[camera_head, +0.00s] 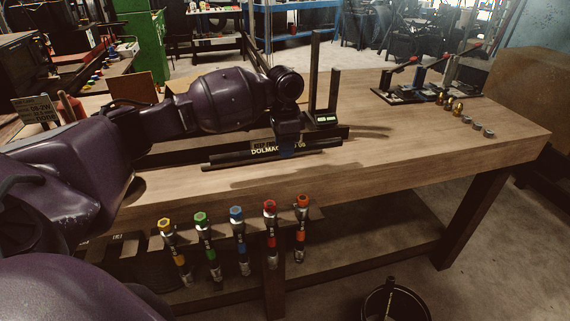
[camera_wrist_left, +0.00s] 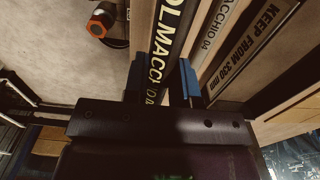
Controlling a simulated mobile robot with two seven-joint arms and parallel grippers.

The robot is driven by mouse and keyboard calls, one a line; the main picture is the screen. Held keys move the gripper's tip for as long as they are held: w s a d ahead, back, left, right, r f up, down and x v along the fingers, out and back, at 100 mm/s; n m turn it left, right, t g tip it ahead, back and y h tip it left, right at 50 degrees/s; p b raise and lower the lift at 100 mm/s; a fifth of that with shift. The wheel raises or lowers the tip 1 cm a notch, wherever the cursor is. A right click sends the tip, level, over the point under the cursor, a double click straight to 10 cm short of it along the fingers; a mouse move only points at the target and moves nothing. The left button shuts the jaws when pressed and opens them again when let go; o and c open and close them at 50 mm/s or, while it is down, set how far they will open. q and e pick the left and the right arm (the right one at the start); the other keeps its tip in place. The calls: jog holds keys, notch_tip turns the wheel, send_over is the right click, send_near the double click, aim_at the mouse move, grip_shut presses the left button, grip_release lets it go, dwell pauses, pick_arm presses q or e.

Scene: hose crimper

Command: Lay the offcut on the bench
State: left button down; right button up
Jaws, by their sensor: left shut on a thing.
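My left gripper (camera_head: 287,147) reaches over the front part of the wooden bench (camera_head: 400,150). Its blue fingertips, also seen in the left wrist view (camera_wrist_left: 161,82), are shut on a dark hose piece (camera_wrist_left: 171,45) with pale yellow lettering, which looks like the offcut. In the head view this dark piece (camera_head: 231,162) runs left to right, close to the bench's front edge. I cannot tell whether it touches the bench top. The gripper hides part of it. My right gripper is not in view.
A black upright stand (camera_head: 333,85) is just behind the gripper. Lever tools (camera_head: 398,88) and small brass and grey fittings (camera_head: 457,108) are at the back right. Colored-capped tools (camera_head: 236,228) hang along the bench front. A black bucket (camera_head: 395,303) stands below.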

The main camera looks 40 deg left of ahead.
aim_at(284, 171)
pick_arm(q)
notch_tip(284, 171, down, 5)
jog(key=shift+f+b, duration=0.15)
jog(key=shift+b, duration=0.25)
jog(key=shift+f, duration=0.2)
jog(key=shift+r, duration=0.1)
jog(key=c, duration=1.2)
grip_release()
jog(key=shift+c, duration=0.2)
jog(key=o, duration=0.3)
